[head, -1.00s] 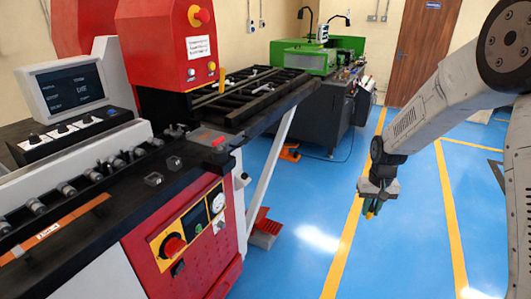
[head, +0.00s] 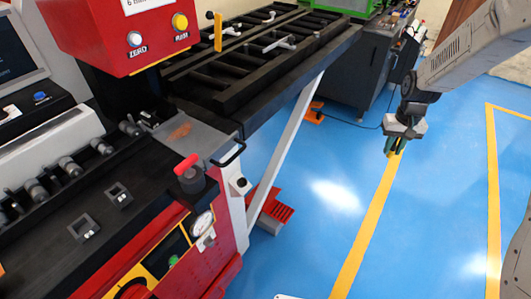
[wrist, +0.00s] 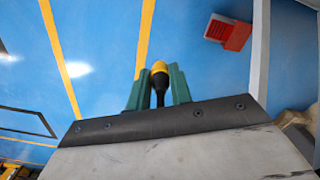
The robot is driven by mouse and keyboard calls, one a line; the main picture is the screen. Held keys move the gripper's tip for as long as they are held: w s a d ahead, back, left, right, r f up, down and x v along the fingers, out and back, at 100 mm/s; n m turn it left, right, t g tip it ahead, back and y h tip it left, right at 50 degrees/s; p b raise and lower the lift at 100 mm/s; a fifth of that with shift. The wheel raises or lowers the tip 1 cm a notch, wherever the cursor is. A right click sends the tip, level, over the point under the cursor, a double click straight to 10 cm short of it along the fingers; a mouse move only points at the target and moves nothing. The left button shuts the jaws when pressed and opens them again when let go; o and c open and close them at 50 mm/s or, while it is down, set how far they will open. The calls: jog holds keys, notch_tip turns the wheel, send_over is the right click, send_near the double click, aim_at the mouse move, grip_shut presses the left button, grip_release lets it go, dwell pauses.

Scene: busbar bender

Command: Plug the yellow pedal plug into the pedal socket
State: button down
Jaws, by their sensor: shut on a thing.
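My gripper (head: 392,146) hangs over the open floor, right of the red machine and well apart from it. In the wrist view its green fingers (wrist: 158,92) are shut on the plug (wrist: 160,76), which has a yellow tip and a black body. The plug points away from the wrist. In the head view the plug is too small to tell from the yellow floor line behind it. A small dark fitting (head: 241,184) shows on the white end panel of the machine; I cannot tell if it is the pedal socket.
The red foot pedal (head: 272,208) stands on the floor beside the slanted white leg (head: 286,150); it also shows in the wrist view (wrist: 228,32). A black roller table (head: 270,55) juts out above. The blue floor between machine and gripper is clear.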

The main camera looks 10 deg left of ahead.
jog(key=s+a+r+n+t, duration=0.1)
jog(key=s+a+n+t, duration=0.15)
jog(key=a+n, duration=0.95)
jog(key=s+a+n+t, duration=0.2)
jog(key=a+n+t, duration=0.1)
jog(key=a+n, duration=0.9)
jog(key=s+a+n+g+y, duration=0.2)
jog(key=s+a+n+y, duration=0.4)
jog(key=s+a+n, duration=0.7)
jog(key=shift+s+r+y, duration=0.35)
jog(key=shift+s+y, duration=0.05)
jog(key=shift+s, duration=0.3)
jog(key=shift+w+a+g, duration=0.1)
jog(key=shift+g, duration=0.15)
jog(key=shift+x, duration=2.85)
